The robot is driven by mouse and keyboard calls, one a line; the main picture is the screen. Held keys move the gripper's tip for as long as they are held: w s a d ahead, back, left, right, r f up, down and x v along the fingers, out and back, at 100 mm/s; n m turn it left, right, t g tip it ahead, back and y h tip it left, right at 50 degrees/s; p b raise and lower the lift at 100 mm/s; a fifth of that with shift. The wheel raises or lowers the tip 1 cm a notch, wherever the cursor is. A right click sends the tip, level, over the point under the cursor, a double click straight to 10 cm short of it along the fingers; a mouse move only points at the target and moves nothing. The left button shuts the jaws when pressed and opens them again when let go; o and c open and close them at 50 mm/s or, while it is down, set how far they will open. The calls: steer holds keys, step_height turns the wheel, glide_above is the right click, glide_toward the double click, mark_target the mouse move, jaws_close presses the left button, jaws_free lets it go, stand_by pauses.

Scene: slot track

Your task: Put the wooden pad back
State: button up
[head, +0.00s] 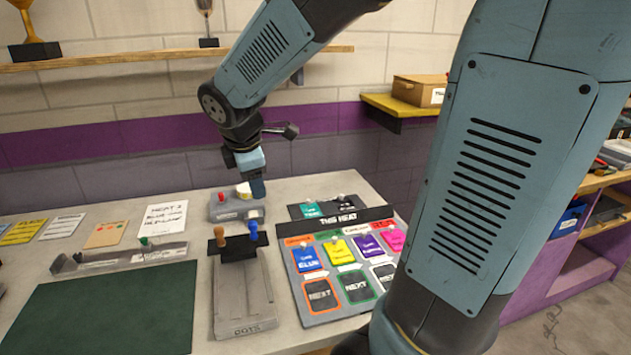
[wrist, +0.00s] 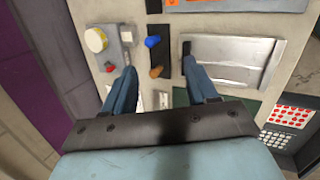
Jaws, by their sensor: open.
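No separate flat wooden pad can be made out for certain. A brown, wood-coloured knob (head: 219,236) stands beside a blue knob (head: 253,231) on a black strip (head: 237,248) at the far end of a grey slotted track (head: 244,295). In the wrist view the brown knob (wrist: 157,72) shows between the fingers, with the blue knob (wrist: 152,41) above it. My gripper (head: 258,188) is in the air at the back of the table, near a grey box with a pale round knob (head: 243,190). Its fingers (wrist: 163,78) are apart and nothing is between them.
A board with coloured cards (head: 350,272) lies right of the track. A dark green mat (head: 110,312) and a grey rail (head: 120,260) lie to the left, with paper cards (head: 164,217) behind. A wooden shelf (head: 150,58) is on the wall above.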

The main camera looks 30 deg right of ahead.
steer(key=s+d+r+m+y, duration=0.1)
steer(key=s+d+r+m, duration=0.1)
steer(key=s+m, duration=0.6)
steer(key=s+d+r+m+t+y, duration=0.1)
steer(key=s+d+r+m, duration=0.2)
steer(key=s+m, duration=0.6)
steer(key=shift+d+r, duration=0.3)
steer(key=shift+d, duration=0.15)
